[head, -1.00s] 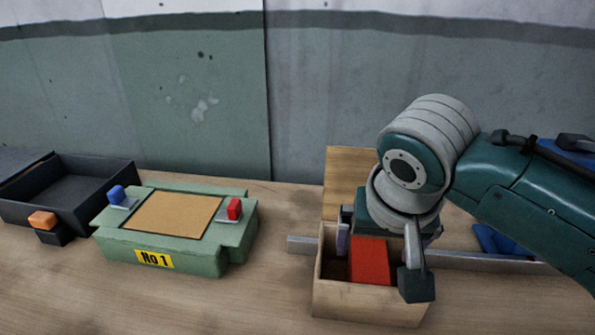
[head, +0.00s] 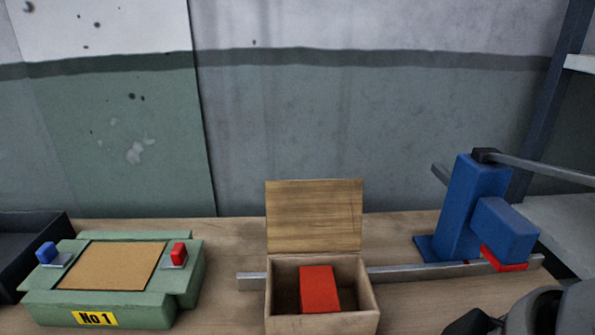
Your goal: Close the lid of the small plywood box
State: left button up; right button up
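The small plywood box (head: 320,324) stands on the wooden bench at the bottom middle of the head view. Its lid (head: 314,215) is open and stands up at the back edge. A red block (head: 319,289) is inside the box. Part of my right arm shows at the bottom right corner, clear of the box. I cannot make out its fingertips. My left gripper is not in view.
A green fixture marked No 1 (head: 187,288) stands to the left of the box. A dark tray (head: 58,238) is at the far left. A metal rail (head: 405,271) runs behind the box to a blue upright device (head: 472,205). Bare bench lies between fixture and box.

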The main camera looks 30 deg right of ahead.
aim_at(306, 216)
jog(key=z, duration=1.05)
jog(key=i+j+z, duration=0.4)
jog(key=j, duration=0.25)
jog(key=i+j+z, duration=0.2)
jog(key=j, duration=0.2)
jog(key=k, duration=0.05)
